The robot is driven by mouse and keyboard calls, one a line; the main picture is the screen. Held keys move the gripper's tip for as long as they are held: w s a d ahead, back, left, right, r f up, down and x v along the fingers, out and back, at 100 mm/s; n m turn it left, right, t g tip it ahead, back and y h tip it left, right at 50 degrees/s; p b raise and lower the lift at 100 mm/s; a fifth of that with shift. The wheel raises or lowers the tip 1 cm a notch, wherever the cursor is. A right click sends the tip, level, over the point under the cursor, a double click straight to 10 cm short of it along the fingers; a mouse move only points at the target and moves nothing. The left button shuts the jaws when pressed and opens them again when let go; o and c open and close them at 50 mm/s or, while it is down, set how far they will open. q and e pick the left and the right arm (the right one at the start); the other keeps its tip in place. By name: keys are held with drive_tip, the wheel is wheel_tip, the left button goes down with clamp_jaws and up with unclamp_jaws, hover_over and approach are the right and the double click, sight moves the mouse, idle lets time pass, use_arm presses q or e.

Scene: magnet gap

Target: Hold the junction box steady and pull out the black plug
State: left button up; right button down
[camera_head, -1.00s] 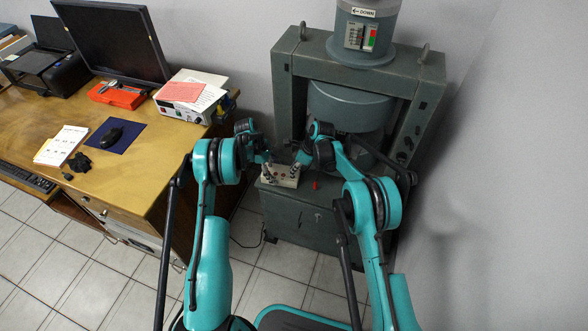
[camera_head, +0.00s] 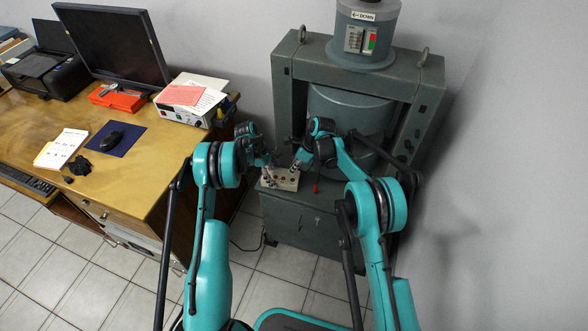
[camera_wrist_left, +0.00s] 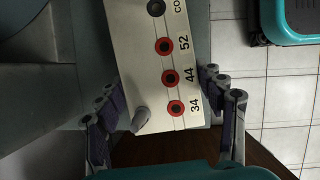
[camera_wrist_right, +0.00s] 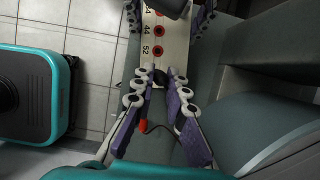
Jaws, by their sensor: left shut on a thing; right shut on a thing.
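The junction box (camera_head: 277,181) is a pale block on the low grey cabinet. In the left wrist view the box (camera_wrist_left: 150,60) shows red sockets marked 34, 44 and 52, a grey knob and a black COM socket (camera_wrist_left: 156,8) at the top edge. My left gripper (camera_wrist_left: 168,105) has its fingers on both sides of the knob end, shut on the box. In the right wrist view my right gripper (camera_wrist_right: 162,72) is shut on the black plug (camera_wrist_right: 161,79), past the 52 socket. The fingers hide most of the plug. No finger shows around the COM socket in the left wrist view.
A small red piece (camera_head: 315,187) lies on the cabinet top beside the box, near a dark cable. The grey press frame (camera_head: 285,85) stands close behind. A wooden desk (camera_head: 140,165) is to the left, with a wall to the right.

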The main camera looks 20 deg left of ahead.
drive_tip(key=shift+r, duration=1.25)
use_arm(q)
drive_tip(key=o, duration=1.5)
